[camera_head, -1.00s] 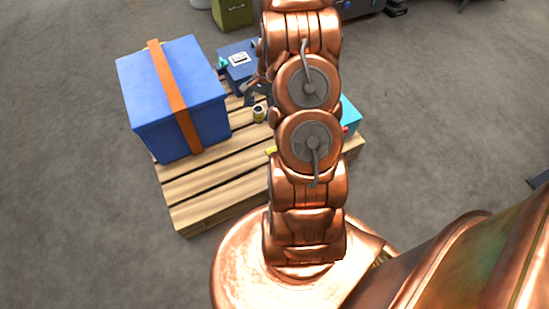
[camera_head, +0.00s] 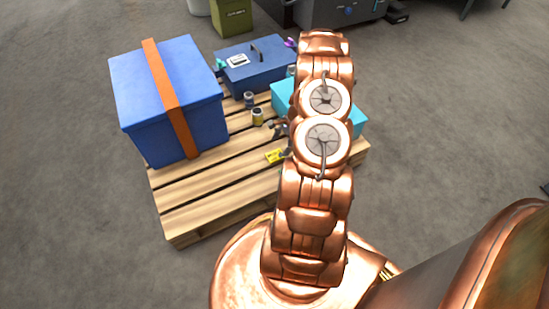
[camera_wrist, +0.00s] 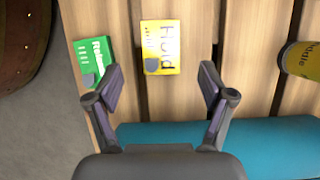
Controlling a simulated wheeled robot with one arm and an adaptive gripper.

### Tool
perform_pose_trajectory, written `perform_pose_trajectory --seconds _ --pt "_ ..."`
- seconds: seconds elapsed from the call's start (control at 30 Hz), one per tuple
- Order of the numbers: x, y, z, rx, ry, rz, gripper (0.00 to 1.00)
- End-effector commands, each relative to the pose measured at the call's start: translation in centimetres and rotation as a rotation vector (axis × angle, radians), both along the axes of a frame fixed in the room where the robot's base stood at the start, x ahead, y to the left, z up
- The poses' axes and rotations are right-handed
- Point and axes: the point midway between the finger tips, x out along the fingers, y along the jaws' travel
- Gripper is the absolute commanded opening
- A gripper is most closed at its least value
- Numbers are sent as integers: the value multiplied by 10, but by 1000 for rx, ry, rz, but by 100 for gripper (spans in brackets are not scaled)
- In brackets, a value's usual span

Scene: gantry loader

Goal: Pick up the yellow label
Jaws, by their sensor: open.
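The yellow label (camera_wrist: 160,36), with the word "Hold" on it, lies flat on the pallet slats in the wrist view. In the head view the yellow label (camera_head: 274,156) shows just left of my arm, near the middle of the pallet. My gripper (camera_wrist: 162,88) is open and empty, its fingers spread on either side below the label in the wrist view. The label lies beyond the fingertips, roughly between their lines. In the head view part of my gripper (camera_head: 279,128) shows beside the arm, close to the label; the rest is hidden.
A green label (camera_wrist: 94,62) lies left of the yellow one. A yellow can (camera_wrist: 302,60) stands at the right. A teal box (camera_wrist: 270,146) lies below the fingers. On the pallet (camera_head: 200,215) are a strapped blue crate (camera_head: 205,105) and a blue toolbox (camera_head: 262,72).

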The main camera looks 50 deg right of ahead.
Motion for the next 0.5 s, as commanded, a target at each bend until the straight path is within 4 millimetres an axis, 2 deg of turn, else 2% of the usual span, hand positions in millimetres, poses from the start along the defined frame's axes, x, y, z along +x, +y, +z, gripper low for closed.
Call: perform_pose_trajectory --seconds 0.3,0.5 --pt "6 12 -39 -1 0 0 81" --pt "8 17 -48 -1 -1 0 81"
